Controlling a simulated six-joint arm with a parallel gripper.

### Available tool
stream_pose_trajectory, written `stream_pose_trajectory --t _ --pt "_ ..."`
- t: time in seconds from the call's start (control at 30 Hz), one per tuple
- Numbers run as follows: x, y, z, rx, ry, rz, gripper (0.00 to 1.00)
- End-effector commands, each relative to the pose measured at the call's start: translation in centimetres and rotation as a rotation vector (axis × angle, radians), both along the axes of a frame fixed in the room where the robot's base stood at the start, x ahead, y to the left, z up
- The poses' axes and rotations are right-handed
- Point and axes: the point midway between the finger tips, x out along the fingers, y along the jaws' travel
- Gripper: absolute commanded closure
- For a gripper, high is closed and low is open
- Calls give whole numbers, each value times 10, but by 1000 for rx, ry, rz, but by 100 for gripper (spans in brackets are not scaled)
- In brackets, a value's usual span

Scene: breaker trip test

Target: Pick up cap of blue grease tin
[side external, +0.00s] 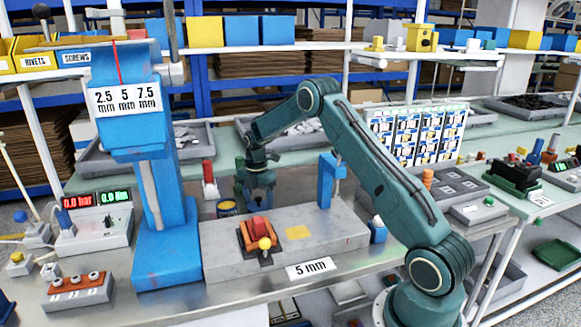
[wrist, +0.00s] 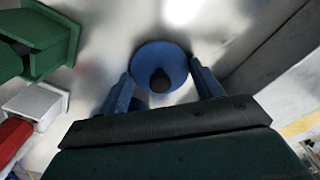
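A round blue disc with a dark knob at its middle, which looks like the cap (wrist: 178,66), lies in the wrist view between and just beyond my fingertips. My gripper (wrist: 162,82) points down at it with its two blue fingers apart, one near each side of the disc. I cannot tell whether either finger touches it. In the side view my gripper (side external: 259,205) is low over the bench behind the grey block, and the cap cannot be made out there.
The grey block (side external: 342,232) lies close in front, with a red part and a blue arch on it. A red-and-white item (side external: 209,180) stands behind the tin. A green item (wrist: 45,38) is near my gripper in the wrist view. The blue press (side external: 165,240) stands left.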

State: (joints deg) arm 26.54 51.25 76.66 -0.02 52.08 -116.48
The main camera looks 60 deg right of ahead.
Motion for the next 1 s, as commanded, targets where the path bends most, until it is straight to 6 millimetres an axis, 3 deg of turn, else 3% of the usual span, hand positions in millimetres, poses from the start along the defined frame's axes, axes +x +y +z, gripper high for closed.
stream_pose_trajectory --t 0.57,0.77,1.0 --pt "0 0 7 0 -1 0 57" --pt "1 0 27 -2 -3 0 57" --pt "1 -1 70 -2 -5 0 57"
